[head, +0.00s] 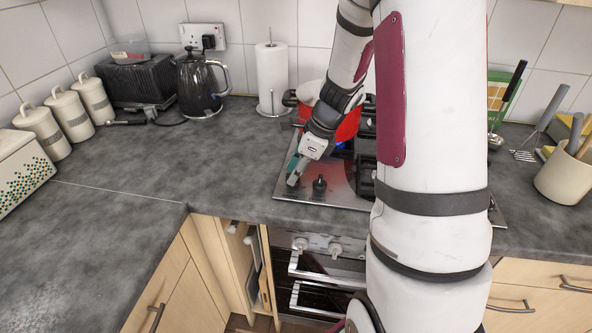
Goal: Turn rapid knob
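A black hob knob (319,185) stands upright on the front left of the steel hob plate (340,196). It is the only hob knob that shows clearly, and I cannot read any label naming it rapid. My gripper (295,173) points down over the hob's left front, just left of and slightly behind the knob, with a small gap between them in the picture. The fingers are small here, and I cannot tell whether they are open or shut. My arm hides the right part of the hob and anything there.
A red pot (347,127) stands on the hob behind my gripper, with a blue glow near its base. A kettle (199,85), a toaster (140,83) and a paper roll (271,80) stand behind. Oven handles (325,277) lie below.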

